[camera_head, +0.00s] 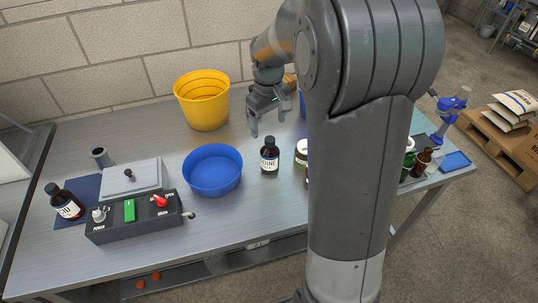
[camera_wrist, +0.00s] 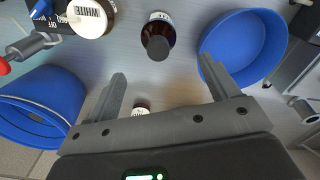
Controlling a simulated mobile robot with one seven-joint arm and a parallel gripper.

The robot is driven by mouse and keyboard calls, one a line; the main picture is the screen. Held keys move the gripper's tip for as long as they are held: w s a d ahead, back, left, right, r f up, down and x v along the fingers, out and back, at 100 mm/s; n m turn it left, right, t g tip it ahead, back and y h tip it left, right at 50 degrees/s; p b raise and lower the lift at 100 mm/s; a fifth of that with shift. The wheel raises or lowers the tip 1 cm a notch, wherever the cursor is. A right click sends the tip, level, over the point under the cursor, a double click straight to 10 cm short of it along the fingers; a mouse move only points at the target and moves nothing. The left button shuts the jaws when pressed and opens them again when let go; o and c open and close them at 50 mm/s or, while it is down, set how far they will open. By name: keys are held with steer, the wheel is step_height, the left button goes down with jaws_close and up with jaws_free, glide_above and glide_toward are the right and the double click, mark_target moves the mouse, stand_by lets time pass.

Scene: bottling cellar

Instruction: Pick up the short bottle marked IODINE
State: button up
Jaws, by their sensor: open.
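A dark bottle (camera_head: 269,158) with a black cap and a white label stands upright on the metal table, right of the blue bowl. Its label seems to end in "DINE"; the start is unclear. In the wrist view a dark bottle with a black cap (camera_wrist: 158,38) shows beyond the fingertips, beside the bowl. My gripper (camera_head: 269,121) is open and empty, above and behind this bottle and apart from it. Its two fingers also show in the wrist view (camera_wrist: 162,78).
The blue bowl (camera_head: 213,171) stands close left of the bottle, the yellow bucket (camera_head: 203,101) behind. A white-lidded jar (camera_head: 301,152) is close right. A blue bucket (camera_wrist: 38,108) shows left in the wrist view. Another dark bottle (camera_head: 66,202) and a control box (camera_head: 132,218) are at left.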

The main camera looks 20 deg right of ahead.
mark_target(270, 146)
steer(key=f, duration=1)
steer(key=shift+s+d, duration=0.15)
steer(key=shift+s, duration=0.05)
steer(key=shift+c, duration=0.4)
steer(key=shift+r, duration=0.1)
steer(key=c, duration=1.3)
